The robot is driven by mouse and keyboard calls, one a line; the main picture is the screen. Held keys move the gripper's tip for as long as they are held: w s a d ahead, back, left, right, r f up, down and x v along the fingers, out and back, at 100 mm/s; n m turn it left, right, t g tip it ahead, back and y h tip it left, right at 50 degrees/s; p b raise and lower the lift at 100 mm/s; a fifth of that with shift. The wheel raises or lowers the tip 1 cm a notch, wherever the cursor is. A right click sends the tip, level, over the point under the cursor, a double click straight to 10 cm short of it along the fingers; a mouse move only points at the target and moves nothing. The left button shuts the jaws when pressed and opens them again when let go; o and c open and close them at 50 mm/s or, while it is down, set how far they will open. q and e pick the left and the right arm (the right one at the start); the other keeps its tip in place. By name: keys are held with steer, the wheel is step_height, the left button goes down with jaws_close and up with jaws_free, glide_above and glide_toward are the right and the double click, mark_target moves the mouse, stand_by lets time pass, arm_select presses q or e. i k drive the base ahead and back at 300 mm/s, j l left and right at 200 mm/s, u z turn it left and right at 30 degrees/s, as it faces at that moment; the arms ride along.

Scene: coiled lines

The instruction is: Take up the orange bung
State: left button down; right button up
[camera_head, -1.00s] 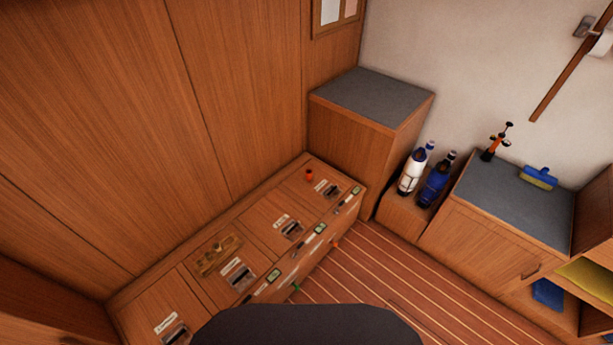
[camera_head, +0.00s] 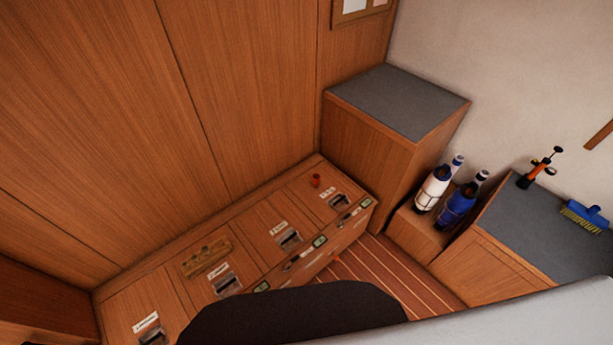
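The orange bung (camera_head: 316,180) is a small orange-red piece standing on the far end of the low wooden locker bench (camera_head: 255,222), near the wall panel. It is beside a labelled recessed latch. Nothing touches it. Neither of my grippers is in view. A dark rounded shape and a pale grey shape, likely parts of my own body, cover the bottom of the view and hide some of the bench front and floor.
A tall grey-topped cabinet (camera_head: 398,100) stands just beyond the bench's far end. A white bottle (camera_head: 433,188) and a blue bottle (camera_head: 460,204) stand right of it. A wooden block (camera_head: 206,257) lies on the bench. A striped floor (camera_head: 400,268) is clear in front.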

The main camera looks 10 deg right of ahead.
mark_target(316, 178)
steer(key=i+l+u, duration=0.3)
steer(key=l, duration=0.15)
steer(key=l+u, duration=0.3)
steer(key=i+l+u, duration=0.15)
steer(key=l+u, duration=0.15)
steer(key=l, duration=0.35)
steer(key=l+u, duration=0.3)
steer(key=l, duration=0.2)
steer(key=i, duration=0.05)
